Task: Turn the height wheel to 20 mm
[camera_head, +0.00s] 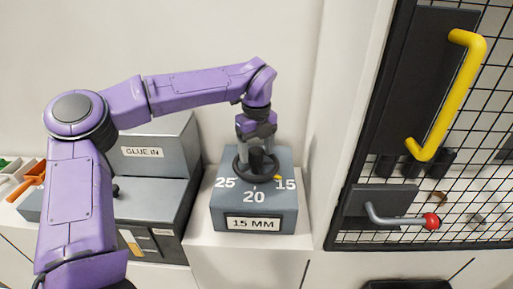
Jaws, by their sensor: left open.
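The height wheel (242,173) is a dark ring with a central knob on top of a grey box (228,213). The box top carries the marks 25 at left, 20 at front middle and 15 at right. A small yellow marker (278,178) on the wheel's rim is beside the 15. A label on the box front (254,224) reads "15 MM". My left gripper (256,147) points down over the wheel, open, with its fingers around or just above the knob; contact is not clear. The gripper hides part of the wheel. My right gripper is not in view.
A grey machine marked "GLUE IN" (143,152) stands left of the box. At right is a mesh door with a yellow handle (466,85) and a red-tipped lever (432,221). Orange and green items lie at far left. The white counter in front of the box is clear.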

